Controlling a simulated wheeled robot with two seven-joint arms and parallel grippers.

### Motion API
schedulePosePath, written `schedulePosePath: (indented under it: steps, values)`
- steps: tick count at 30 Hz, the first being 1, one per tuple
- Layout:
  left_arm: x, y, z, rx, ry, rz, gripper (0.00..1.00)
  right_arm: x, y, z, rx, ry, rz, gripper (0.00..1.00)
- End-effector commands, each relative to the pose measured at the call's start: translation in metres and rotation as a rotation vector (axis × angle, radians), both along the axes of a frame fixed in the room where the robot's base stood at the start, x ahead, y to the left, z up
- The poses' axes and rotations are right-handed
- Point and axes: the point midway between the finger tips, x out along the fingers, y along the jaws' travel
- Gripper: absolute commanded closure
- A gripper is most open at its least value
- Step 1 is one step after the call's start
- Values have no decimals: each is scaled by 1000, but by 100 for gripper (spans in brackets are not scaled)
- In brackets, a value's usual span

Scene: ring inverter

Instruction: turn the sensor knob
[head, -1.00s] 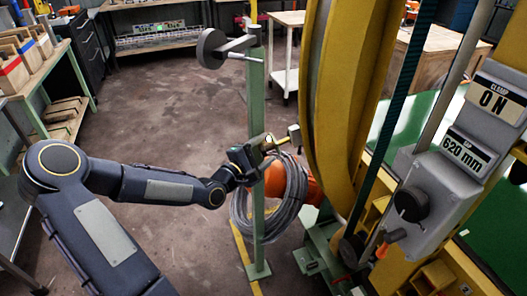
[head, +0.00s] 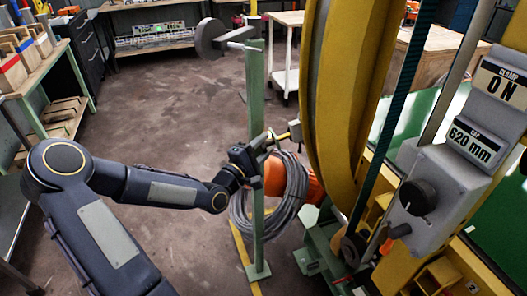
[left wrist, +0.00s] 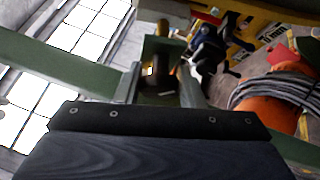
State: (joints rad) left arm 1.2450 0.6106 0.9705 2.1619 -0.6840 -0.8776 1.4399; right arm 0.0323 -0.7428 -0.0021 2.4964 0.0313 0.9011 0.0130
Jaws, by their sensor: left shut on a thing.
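My left gripper (head: 266,143) is at the green post (head: 256,95), at mid-height in the head view. It is shut on a small part there, which I take to be the sensor knob; its own body mostly hides that part. In the left wrist view the two fingers (left wrist: 164,88) stand on either side of a dark green part with a small yellow patch (left wrist: 152,71). The knob's angle cannot be read. A grey disc (head: 209,42) on a short arm sits at the post's top. My right gripper is not in view.
A big yellow ring (head: 340,100) stands just right of the post. A grey wire coil (head: 292,195) and an orange part (head: 314,188) lie close below the gripper. A grey control box (head: 440,190) with a black knob is at right. Open floor (head: 170,110) lies left.

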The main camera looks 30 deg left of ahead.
Motion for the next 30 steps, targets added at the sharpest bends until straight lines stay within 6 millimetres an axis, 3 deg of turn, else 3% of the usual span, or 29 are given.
schedulePosePath:
  steps: [3, 15, 30]
  values:
    - [0, -1, -8, 72, -59, 21, 87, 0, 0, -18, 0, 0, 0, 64]
    - [0, 0, -7, 268, -227, 88, 87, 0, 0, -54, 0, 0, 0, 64]
    - [0, -1, -4, 341, -286, 108, 87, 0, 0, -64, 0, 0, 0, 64]
